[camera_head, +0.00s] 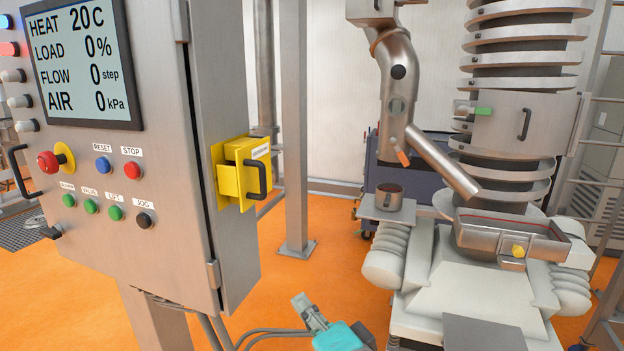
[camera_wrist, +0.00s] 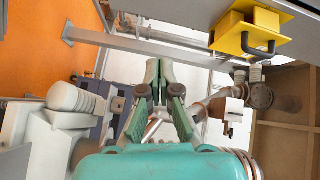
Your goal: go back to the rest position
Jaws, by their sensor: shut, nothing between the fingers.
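My gripper (camera_head: 306,308) is low in the head view, at the bottom centre, in front of the control cabinet's lower right side. It points up and to the left and is apart from everything around it. In the wrist view the green fingers of my gripper (camera_wrist: 158,70) come together at their tips, shut and empty. My turquoise wrist housing fills the bottom of that view.
The control cabinet (camera_head: 232,60) with a yellow handled box (camera_head: 227,172) stands left. Right stand a machine with a metal tray (camera_head: 480,240), a cup (camera_head: 389,197) on a small shelf, and a bent pipe (camera_head: 440,160). Orange floor (camera_head: 320,240) lies open between.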

